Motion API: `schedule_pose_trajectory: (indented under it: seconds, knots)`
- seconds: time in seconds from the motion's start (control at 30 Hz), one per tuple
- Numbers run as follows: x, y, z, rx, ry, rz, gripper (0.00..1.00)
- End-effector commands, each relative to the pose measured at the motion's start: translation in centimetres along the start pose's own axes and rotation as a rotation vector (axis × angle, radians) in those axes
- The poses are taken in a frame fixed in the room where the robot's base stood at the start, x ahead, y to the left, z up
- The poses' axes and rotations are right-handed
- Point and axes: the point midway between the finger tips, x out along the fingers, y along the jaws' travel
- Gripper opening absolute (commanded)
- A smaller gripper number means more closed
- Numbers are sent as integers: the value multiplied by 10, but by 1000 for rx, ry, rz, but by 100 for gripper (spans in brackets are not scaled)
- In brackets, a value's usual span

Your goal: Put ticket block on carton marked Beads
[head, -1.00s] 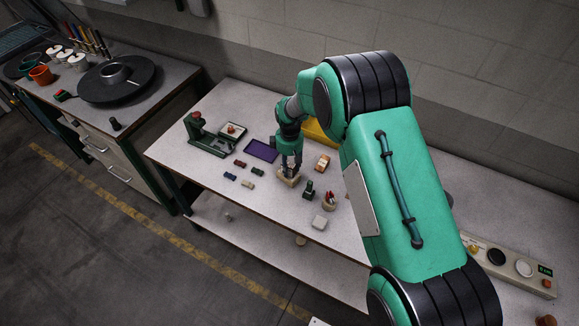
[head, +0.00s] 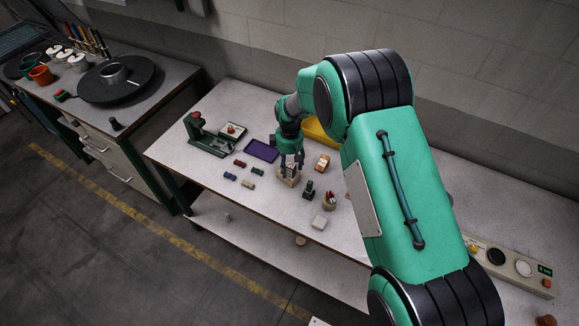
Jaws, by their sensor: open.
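My gripper (head: 290,163) is open, just above a tan box (head: 288,179) in the middle of the table. A small pale block (head: 289,170) shows at the top of the tan box, below the fingers; it may be the ticket block, and it appears to rest on the box. The fingers partly hide it, and I cannot tell whether they touch it. A small orange and white box (head: 322,163) stands to the right of my gripper. No lettering is legible, so I cannot tell which box is marked Beads.
A green hand press (head: 208,139), a purple tray (head: 262,150) and several small coloured blocks lie to the left. A dark green stamp-like item (head: 308,190), a round cup (head: 329,200) and a white block (head: 319,222) stand at front right. A yellow bin (head: 318,133) is behind.

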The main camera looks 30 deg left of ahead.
Motion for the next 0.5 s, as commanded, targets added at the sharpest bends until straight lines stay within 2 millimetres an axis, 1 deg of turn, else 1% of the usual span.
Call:
schedule_pose_trajectory:
  seconds: [0.17, 0.5]
  knots:
    - [-22, 0, 0, 0, 2, 2, 55]
    - [-78, 0, 0, 0, 2, 2, 55]
